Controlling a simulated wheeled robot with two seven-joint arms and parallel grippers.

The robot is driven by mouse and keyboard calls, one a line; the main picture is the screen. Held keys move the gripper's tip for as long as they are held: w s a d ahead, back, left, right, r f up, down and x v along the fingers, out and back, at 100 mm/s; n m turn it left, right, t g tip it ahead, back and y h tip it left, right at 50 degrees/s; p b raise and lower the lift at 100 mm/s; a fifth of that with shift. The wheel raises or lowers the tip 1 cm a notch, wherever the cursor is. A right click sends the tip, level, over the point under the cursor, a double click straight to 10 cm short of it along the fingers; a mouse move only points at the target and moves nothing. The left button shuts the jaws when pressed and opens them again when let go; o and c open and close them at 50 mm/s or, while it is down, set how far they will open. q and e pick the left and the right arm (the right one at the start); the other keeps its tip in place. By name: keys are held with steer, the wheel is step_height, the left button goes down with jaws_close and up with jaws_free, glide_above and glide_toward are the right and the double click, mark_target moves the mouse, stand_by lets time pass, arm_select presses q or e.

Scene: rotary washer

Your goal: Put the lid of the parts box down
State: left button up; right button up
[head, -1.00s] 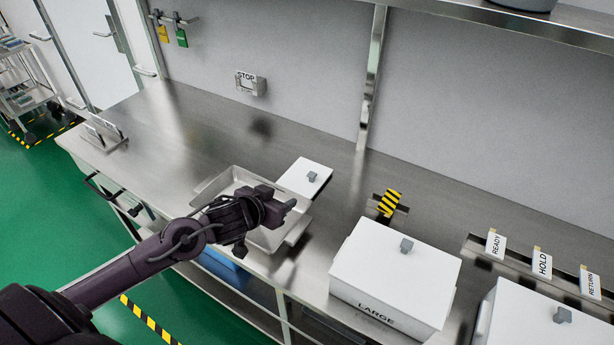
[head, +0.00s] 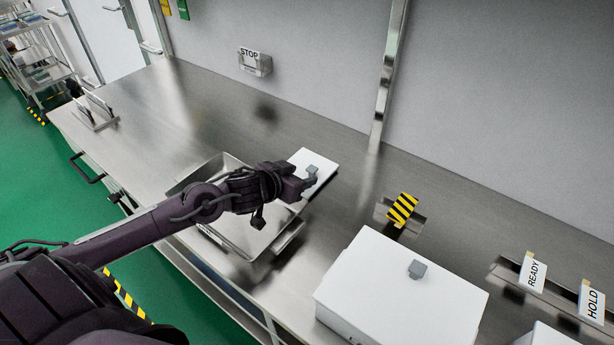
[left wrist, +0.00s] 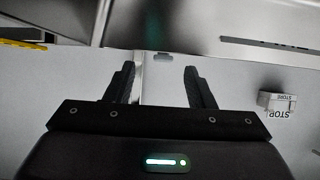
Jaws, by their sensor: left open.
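A white lid-like panel (head: 323,161) with a grey knob (head: 311,170) lies flat on the steel counter, just behind a shallow metal tray (head: 212,167). My left gripper (head: 309,181) reaches over the tray and is right by the knob in the head view. The gripper covers part of the panel, and I cannot tell whether it touches the knob. In the left wrist view its two fingers (left wrist: 160,82) stand apart with nothing clearly held between them. My right gripper is in neither view.
A large white box (head: 380,285) with a grey knob stands at the front right. A black-and-yellow striped piece (head: 402,210) and READY (head: 533,273) and HOLD (head: 591,303) tags stand nearby.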

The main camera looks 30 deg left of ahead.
mark_target(312, 168)
arm_select(q)
steer(key=shift+r+p+x, duration=0.15)
steer(key=shift+p+x, duration=0.1)
steer(key=shift+x, duration=1.45)
steer(key=shift+r+p+x, duration=0.1)
steer(key=shift+p+x, duration=0.15)
steer(key=shift+x, duration=1.45)
steer(key=shift+w+a, duration=0.15)
steer(key=shift+a, duration=0.05)
steer(key=shift+c, duration=0.3)
steer(key=c, duration=1)
jaws_close()
steer(key=shift+r, duration=0.2)
